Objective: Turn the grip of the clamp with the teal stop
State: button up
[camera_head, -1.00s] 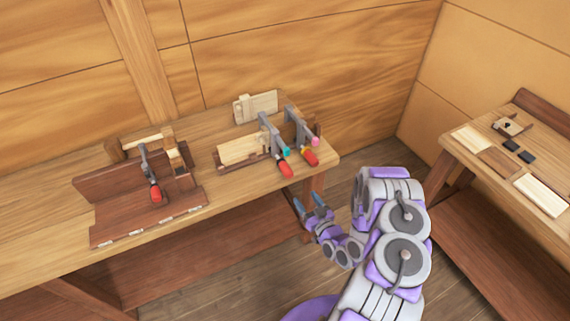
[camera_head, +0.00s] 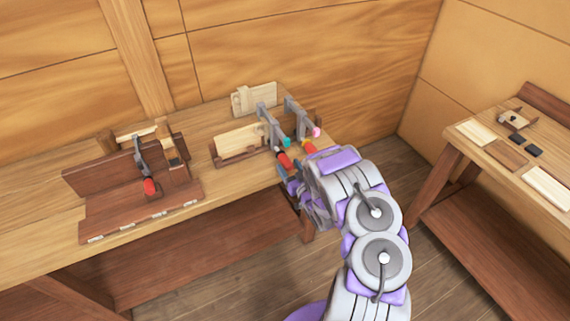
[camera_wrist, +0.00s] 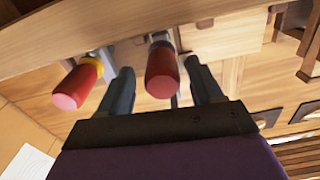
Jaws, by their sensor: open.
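The clamp with the teal stop (camera_head: 286,142) is fixed at the right end of the long bench, its grey bar behind the stop. Its red grip (camera_head: 284,159) points toward me. In the wrist view this red grip (camera_wrist: 162,74), with a dark collar, shows between the two fingers of my gripper (camera_wrist: 158,66). My gripper is open, one finger on each side of the grip; I cannot tell whether either touches it. In the head view my gripper (camera_head: 290,183) is partly hidden by my arm.
A second clamp with a pink stop (camera_head: 316,132) stands close on the right; its red grip with yellow collar (camera_wrist: 77,83) lies just outside my left finger. A third clamp (camera_head: 142,158) is on a brown fixture (camera_head: 105,185) to the left. A side bench (camera_head: 463,147) stands at right.

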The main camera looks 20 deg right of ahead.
aim_at(285, 161)
jog(key=shift+w+a, duration=0.1)
jog(key=shift+w, duration=1.8)
jog(key=c, duration=1)
